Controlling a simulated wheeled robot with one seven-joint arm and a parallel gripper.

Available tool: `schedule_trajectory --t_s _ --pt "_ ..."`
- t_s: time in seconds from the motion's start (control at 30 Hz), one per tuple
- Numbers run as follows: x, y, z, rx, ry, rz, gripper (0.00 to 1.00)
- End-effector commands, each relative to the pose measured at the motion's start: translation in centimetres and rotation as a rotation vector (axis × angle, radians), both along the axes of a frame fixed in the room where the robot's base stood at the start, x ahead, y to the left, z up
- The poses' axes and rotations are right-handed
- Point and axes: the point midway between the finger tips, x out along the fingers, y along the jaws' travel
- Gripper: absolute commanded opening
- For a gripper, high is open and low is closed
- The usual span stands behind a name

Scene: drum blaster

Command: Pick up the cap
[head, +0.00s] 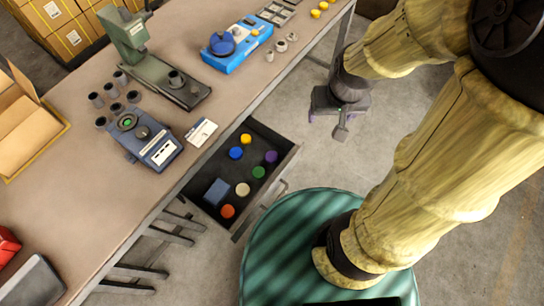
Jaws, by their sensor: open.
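Several round caps lie in the open drawer (268,187) under the table edge: a yellow cap (246,138), a blue cap (236,153), a purple cap (271,156), a green cap (259,172), a white cap (243,189) and an orange cap (227,211). Which one the task means cannot be told. My gripper (327,124) is open and empty, hanging beside the table to the upper right of the drawer, apart from all caps.
A dark blue box (216,192) shares the drawer. The table (75,215) holds a blue-grey device (153,142), a green press (165,78), a bright blue device (235,48), small grey cylinders (96,99) and a cardboard box (25,115).

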Motion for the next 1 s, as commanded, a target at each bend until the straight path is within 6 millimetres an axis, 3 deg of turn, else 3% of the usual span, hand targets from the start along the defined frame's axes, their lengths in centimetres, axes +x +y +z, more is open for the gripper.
schedule_trajectory --t_s 0.27,0.7,0.83,1.0 --pt "3.4 2.7 -8.0 -0.008 0.033 0.135 0.72" --pt "9.2 10.0 -23.4 -0.025 0.094 0.43 0.72" --pt "10.0 11.5 -25.9 -0.027 0.103 0.484 0.72" --pt "10.3 12.1 -26.4 -0.028 0.106 0.505 0.72"
